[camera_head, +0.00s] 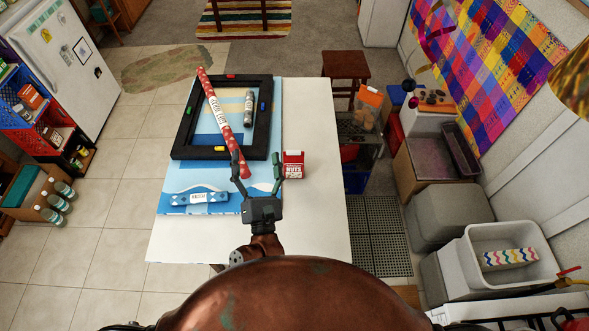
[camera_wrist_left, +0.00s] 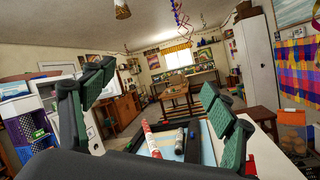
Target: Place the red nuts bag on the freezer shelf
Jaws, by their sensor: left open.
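The red nuts bag (camera_head: 292,164) stands on the white table (camera_head: 318,215), to the right of the blue mat. My left gripper (camera_head: 257,162) is open and empty, its fingers pointing away across the table. Its right finger is close beside the bag; I cannot tell if they touch. In the left wrist view the open fingers (camera_wrist_left: 155,90) frame the room, and a bit of red at the right finger may be the bag. A white fridge (camera_head: 65,55) stands at the upper left; no freezer shelf can be made out. My right gripper is not in view.
A black frame tray (camera_head: 180,139) on the mat has a long red tube (camera_head: 222,118) across it and a grey can (camera_head: 248,107) inside. A blue-white packet (camera_head: 199,197) lies nearer. Stacked crates (camera_head: 52,120) stand left. The table's near right is clear.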

